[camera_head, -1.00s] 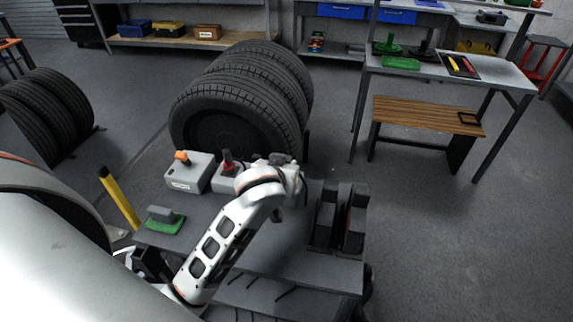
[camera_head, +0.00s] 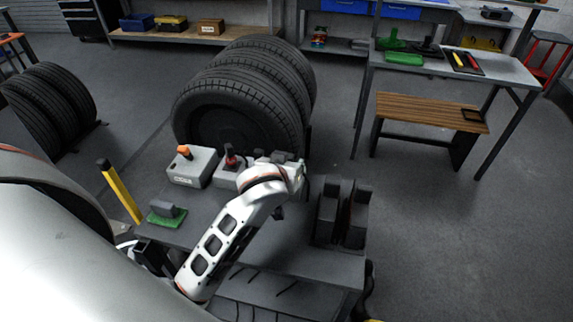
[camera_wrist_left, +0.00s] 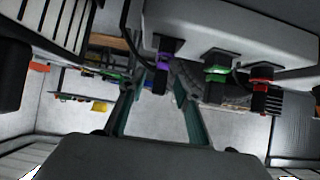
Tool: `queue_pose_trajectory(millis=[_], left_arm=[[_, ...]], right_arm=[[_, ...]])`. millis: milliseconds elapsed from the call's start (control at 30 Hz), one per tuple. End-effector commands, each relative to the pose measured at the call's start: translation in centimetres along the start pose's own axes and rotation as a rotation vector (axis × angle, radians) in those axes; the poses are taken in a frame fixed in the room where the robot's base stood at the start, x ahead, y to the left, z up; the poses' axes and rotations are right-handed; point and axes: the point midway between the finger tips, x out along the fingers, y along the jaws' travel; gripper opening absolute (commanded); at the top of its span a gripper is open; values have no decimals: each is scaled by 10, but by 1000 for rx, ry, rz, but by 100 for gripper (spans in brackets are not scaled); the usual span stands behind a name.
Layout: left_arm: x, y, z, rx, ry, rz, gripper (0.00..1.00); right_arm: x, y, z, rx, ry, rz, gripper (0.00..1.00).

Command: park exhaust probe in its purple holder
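My left gripper (camera_wrist_left: 158,96) shows in the left wrist view with two teal-edged fingers apart and floor visible between them. In the head view its arm reaches over the grey bench, and the hand (camera_head: 297,172) is largely covered by the wrist. A purple fitting with a dark lower part, which looks like the purple holder (camera_wrist_left: 162,62), is just beyond the fingertips, under a pale block. I cannot make out the exhaust probe for certain in either view. My right gripper is out of view.
Green (camera_wrist_left: 215,70) and red (camera_wrist_left: 262,85) fittings sit beside the purple one. Grey boxes with an orange knob (camera_head: 185,152) and a red lever (camera_head: 230,157) stand near the arm. Large tyres (camera_head: 235,105) stand behind. A dark upright bracket (camera_head: 328,215) is to the right.

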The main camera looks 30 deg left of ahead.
Motion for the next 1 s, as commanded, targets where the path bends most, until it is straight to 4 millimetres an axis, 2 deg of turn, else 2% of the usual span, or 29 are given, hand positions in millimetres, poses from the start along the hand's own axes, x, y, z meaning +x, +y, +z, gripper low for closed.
queue_pose_trajectory(millis=[167,400,600,800,1000], left_arm=[[-22,1,0,-5,0,2,33],[-72,0,0,-6,-1,2,33],[-104,1,0,-3,0,2,33],[-117,0,0,-2,0,0,33],[-118,0,0,0,0,0,33]], right_arm=[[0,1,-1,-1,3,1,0],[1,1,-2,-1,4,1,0],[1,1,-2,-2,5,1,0],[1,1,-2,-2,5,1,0],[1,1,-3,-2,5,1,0]])
